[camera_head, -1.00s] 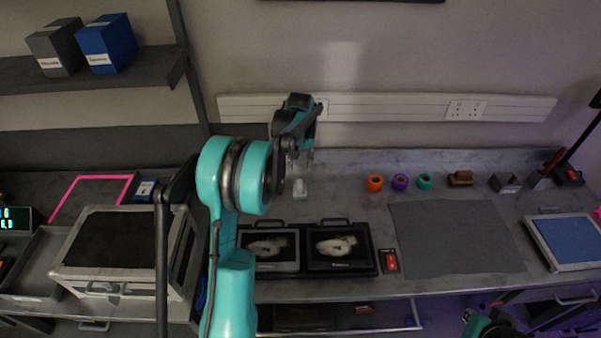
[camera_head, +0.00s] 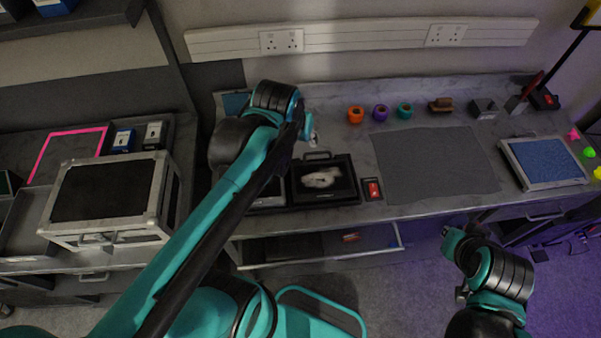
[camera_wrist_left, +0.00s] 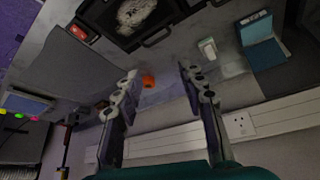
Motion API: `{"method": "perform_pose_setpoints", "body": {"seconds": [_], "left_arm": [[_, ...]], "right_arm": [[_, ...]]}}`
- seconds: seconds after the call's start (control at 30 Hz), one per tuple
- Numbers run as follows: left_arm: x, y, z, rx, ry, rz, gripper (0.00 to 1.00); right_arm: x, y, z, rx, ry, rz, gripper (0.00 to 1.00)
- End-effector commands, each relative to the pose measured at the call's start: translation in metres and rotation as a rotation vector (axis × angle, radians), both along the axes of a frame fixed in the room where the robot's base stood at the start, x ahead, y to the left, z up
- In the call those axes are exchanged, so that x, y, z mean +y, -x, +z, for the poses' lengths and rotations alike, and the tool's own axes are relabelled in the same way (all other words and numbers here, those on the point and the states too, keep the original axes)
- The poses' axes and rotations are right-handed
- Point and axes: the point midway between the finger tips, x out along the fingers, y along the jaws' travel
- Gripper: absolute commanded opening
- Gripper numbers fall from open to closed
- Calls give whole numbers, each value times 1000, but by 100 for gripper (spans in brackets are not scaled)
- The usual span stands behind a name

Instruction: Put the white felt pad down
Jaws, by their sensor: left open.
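A small white piece (camera_wrist_left: 208,48) lies on the bench in the left wrist view, just beyond the right-hand finger; I take it for the white felt pad, though it is too small to be sure. In the head view my left arm largely covers that spot. My left gripper (camera_wrist_left: 160,80) is open, with nothing held between its fingers, above the back of the bench near the wall. An orange ring-shaped item (camera_wrist_left: 148,81) shows beyond the gap between the fingers. My right gripper (camera_head: 455,238) is low, in front of the bench; its fingers are unclear.
A black case with a pale picture (camera_head: 322,179), a red item in a black tray (camera_head: 373,189) and a grey mat (camera_head: 435,163) lie on the bench. Orange, purple and teal rings (camera_head: 404,111) line the back. A blue box (camera_wrist_left: 262,42) stands beside the white piece.

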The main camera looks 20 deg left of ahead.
Motion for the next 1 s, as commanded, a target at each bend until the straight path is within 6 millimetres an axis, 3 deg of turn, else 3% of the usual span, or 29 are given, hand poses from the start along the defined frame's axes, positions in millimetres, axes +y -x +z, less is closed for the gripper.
{"method": "perform_pose_setpoints", "body": {"seconds": [0.1, 0.33, 1.0], "left_arm": [[-16, 33, -10, -49, -11, -54, 41], [-33, 69, -30, -118, -28, -123, 41], [-36, 76, -35, -134, -31, -139, 41]], "right_arm": [[0, 0, 0, 0, 0, 0, 0], [0, 0, 0, 0, 0, 0, 0], [0, 0, 0, 0, 0, 0, 0]]}}
